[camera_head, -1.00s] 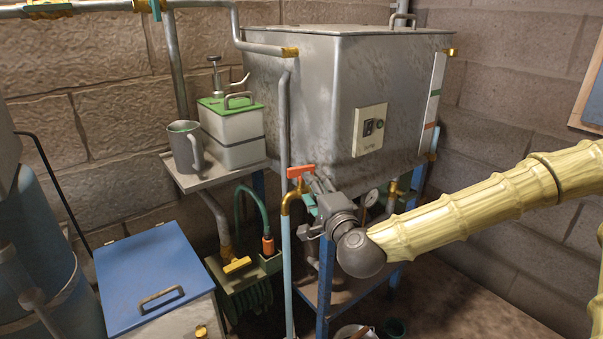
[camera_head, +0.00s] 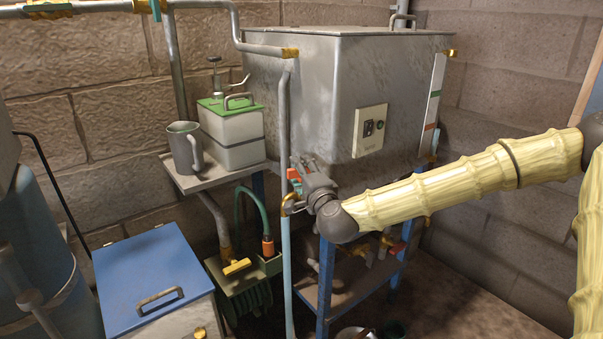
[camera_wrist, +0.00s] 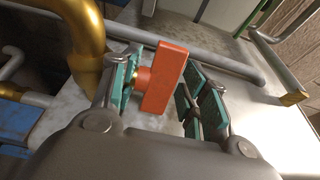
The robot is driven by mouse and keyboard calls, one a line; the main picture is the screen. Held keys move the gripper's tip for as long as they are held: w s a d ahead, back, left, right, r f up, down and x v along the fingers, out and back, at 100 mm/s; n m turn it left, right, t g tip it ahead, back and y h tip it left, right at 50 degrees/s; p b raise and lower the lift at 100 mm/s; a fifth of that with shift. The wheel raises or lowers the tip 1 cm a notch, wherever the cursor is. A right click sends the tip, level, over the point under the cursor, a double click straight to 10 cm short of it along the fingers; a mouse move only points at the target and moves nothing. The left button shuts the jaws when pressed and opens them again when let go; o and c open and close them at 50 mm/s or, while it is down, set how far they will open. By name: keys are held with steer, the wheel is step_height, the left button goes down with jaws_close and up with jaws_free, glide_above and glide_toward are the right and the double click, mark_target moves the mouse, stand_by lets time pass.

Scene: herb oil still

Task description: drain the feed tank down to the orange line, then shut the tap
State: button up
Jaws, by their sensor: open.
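The steel feed tank (camera_head: 320,90) stands at the back centre in the head view. A pale gauge strip (camera_head: 435,90) on its right side carries an orange line (camera_head: 430,126). I cannot make out the liquid level. The orange tap handle (camera_head: 293,175), on a brass pipe below the tank's front left corner, is partly hidden by my gripper (camera_head: 300,170). In the wrist view, the orange handle (camera_wrist: 166,78) lies between the green pads of my open gripper (camera_wrist: 165,92), nearer the left pads. Whether a pad touches it is unclear.
A grey jug (camera_head: 183,147) and a green-lidded container (camera_head: 232,130) stand on a shelf left of the tap. A blue-lidded box (camera_head: 150,275) is at lower left. A light blue pipe (camera_head: 288,270) runs down below the tap. Brass fittings (camera_head: 385,240) sit under the tank.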

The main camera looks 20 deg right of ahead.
steer(key=shift+c, duration=0.4)
jaws_close()
steer(key=shift+a+m+h, duration=0.1)
steer(key=shift+m+h, duration=0.3)
steer(key=shift+h, duration=0.2)
steer(key=m+h, duration=0.2)
steer(key=h, duration=0.1)
steer(key=shift+g+h, duration=0.3)
steer(key=shift+h, duration=0.1)
steer(key=m+g+h, duration=0.1)
steer(key=m+h, duration=0.1)
steer(key=h, duration=0.1)
steer(key=m+g+h, duration=0.1)
steer(key=m+h, duration=0.1)
steer(key=h, duration=0.1)
steer(key=shift+f+g, duration=0.1)
steer(key=shift+g, duration=0.2)
steer(key=m+g+h+b, duration=0.2)
steer(key=m+g+h, duration=0.1)
steer(key=m, duration=0.1)
steer(key=shift+g+h+b, duration=0.35)
steer(key=shift+g+h, duration=0.05)
steer(key=shift+m+g+h+b, duration=1.45)
steer(key=shift+m+g, duration=0.35)
steer(key=shift+g, duration=0.6)
steer(key=shift+m+g, duration=0.3)
steer(key=shift+g, duration=0.2)
